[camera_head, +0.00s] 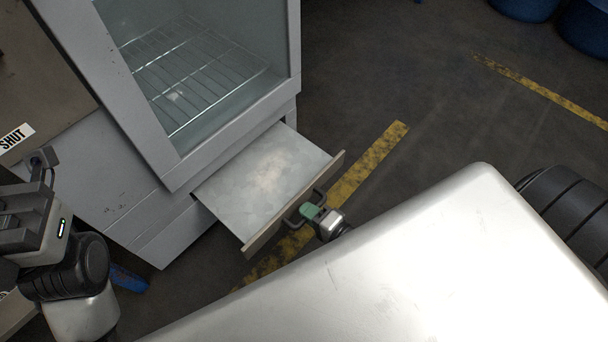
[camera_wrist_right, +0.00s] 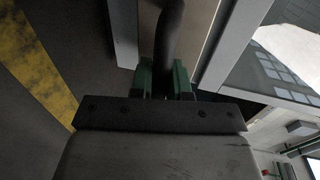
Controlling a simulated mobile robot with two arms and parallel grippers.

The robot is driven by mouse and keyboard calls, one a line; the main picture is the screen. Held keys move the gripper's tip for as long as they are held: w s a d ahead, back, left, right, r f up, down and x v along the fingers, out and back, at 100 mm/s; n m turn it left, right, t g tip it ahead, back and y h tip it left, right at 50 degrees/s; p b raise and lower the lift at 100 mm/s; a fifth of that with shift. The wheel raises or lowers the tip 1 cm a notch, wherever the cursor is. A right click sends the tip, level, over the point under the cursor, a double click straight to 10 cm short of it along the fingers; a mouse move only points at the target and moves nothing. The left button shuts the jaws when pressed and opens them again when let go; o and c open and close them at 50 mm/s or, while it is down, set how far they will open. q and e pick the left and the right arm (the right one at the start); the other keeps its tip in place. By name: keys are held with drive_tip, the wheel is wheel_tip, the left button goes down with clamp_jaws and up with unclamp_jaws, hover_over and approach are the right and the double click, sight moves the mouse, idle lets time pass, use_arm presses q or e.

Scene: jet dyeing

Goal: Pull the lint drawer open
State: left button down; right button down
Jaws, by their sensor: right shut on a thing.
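The lint drawer (camera_head: 262,177) is pulled well out from the lower part of the grey cabinet (camera_head: 135,120), and its flat inside shows. Its front panel (camera_head: 292,207) carries a dark bar handle (camera_head: 290,212). My right gripper (camera_head: 312,211), with green fingertips, is at the handle. In the right wrist view the handle bar (camera_wrist_right: 170,45) runs between the green fingers, and the gripper is shut on it. My left gripper (camera_head: 42,165) is at the left edge, apart from the drawer; its finger gap is not clear.
A glass door with a wire rack (camera_head: 205,75) is above the drawer. A "SHUT" label (camera_head: 15,138) is at the left. Blue drums (camera_head: 585,25) stand at the top right. Yellow floor lines (camera_head: 370,165) cross the dark floor, which is open right of the cabinet.

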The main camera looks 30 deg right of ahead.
drive_tip(key=c, duration=1.1)
unclamp_jaws()
